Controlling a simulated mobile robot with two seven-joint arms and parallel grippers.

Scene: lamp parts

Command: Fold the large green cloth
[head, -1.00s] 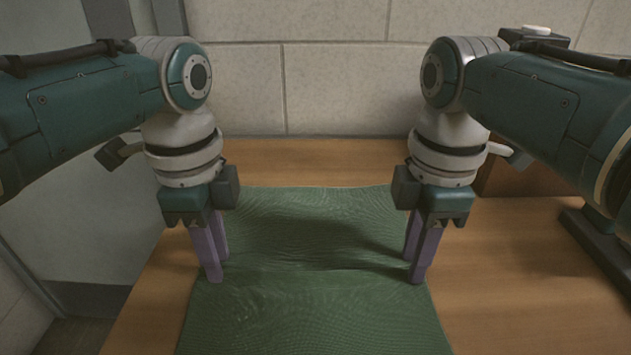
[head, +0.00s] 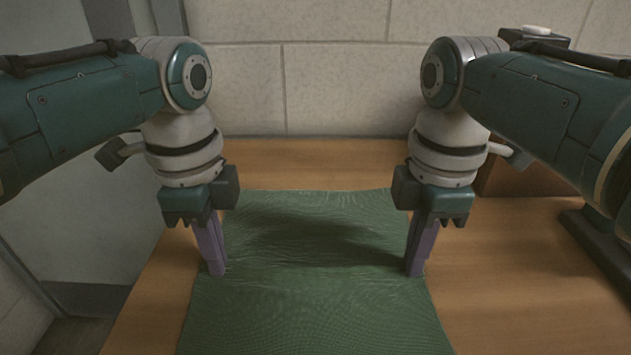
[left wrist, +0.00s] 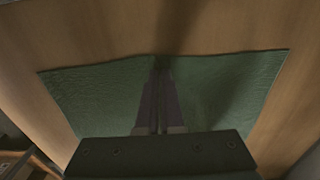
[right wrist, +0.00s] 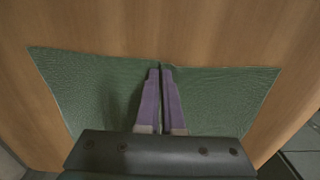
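The large green cloth (head: 310,310) lies spread on the wooden table, with slight ripples across its middle. My left gripper (head: 216,270) points down at the cloth's left edge, its purple fingers shut on that edge. My right gripper (head: 415,270) does the same at the right edge. In the left wrist view the cloth (left wrist: 225,90) creases at the closed fingers (left wrist: 160,75). In the right wrist view the cloth (right wrist: 225,95) also pinches in at the closed fingers (right wrist: 160,80). The part between the fingertips is hidden.
A stone wall (head: 335,90) stands at the back. A brown wooden block or box (head: 520,180) sits at the back right, partly behind my right arm.

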